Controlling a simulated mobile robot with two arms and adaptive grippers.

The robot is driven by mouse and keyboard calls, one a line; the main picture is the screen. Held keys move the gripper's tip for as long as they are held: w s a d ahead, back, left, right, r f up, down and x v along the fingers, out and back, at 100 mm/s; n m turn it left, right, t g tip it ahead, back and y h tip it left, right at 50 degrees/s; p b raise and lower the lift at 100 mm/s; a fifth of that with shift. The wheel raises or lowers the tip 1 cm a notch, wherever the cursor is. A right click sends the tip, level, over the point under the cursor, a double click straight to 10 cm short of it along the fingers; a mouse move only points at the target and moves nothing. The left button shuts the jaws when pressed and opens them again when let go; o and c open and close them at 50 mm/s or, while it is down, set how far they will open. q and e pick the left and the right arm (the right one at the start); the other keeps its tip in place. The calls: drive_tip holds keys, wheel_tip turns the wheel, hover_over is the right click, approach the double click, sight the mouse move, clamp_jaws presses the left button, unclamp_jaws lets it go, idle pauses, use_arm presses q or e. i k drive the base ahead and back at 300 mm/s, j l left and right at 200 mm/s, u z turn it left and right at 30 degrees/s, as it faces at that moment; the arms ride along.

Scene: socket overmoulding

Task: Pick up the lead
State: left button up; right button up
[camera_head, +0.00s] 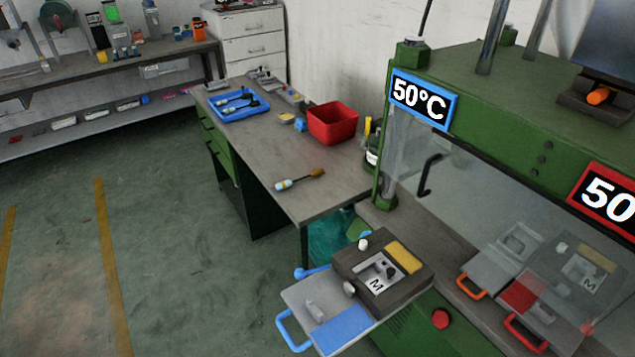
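No gripper shows in the head view. I cannot tell for sure which object is the lead. Small dark pieces with pale parts (236,104) lie in a blue tray (242,117) on the grey workbench; they are too small to make out and may be leads. A brush-like tool (300,180) with a pale end and a brown end lies on the bench nearer to me.
A red bin (333,124) stands on the workbench (265,152). A green press (470,85) with 50°C signs is at right. A mould marked M (345,268) sits on a plate with a blue handle (290,335). The green floor at left is clear.

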sight(288, 184)
drive_tip(key=i+j+z, duration=0.1)
drive_tip(key=z, duration=0.3)
drive_tip(key=j+z, duration=0.25)
drive_tip(key=z, duration=0.15)
drive_tip(key=i+j+z, duration=0.1)
drive_tip(key=z, duration=0.3)
drive_tip(key=j+z, duration=0.4)
drive_tip(key=l, duration=0.1)
